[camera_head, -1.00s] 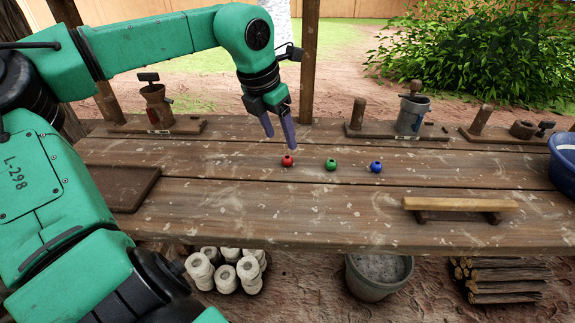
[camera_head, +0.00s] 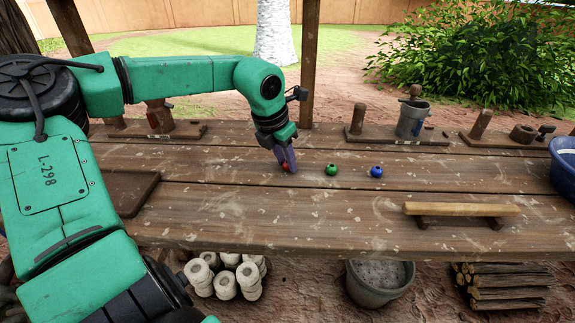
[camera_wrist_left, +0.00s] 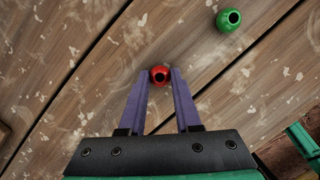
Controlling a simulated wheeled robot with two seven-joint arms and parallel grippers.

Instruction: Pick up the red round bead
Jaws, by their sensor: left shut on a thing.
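The red round bead (camera_wrist_left: 160,76) sits between the two purple fingertips of my left gripper (camera_wrist_left: 158,82) in the left wrist view. In the head view my left gripper (camera_head: 288,164) is down at the table, shut on the red bead (camera_head: 286,167), which is mostly hidden by the fingers. The bead is at or very near the table top; I cannot tell whether it touches the wood. My right gripper is not in view.
A green bead (camera_head: 331,169) and a blue bead (camera_head: 376,171) lie to the right on the wooden table (camera_head: 330,205). A wooden bar (camera_head: 460,209) on supports lies nearer the front right. A blue basin (camera_head: 565,165) stands at the right edge. A shallow tray (camera_head: 125,190) lies on the left.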

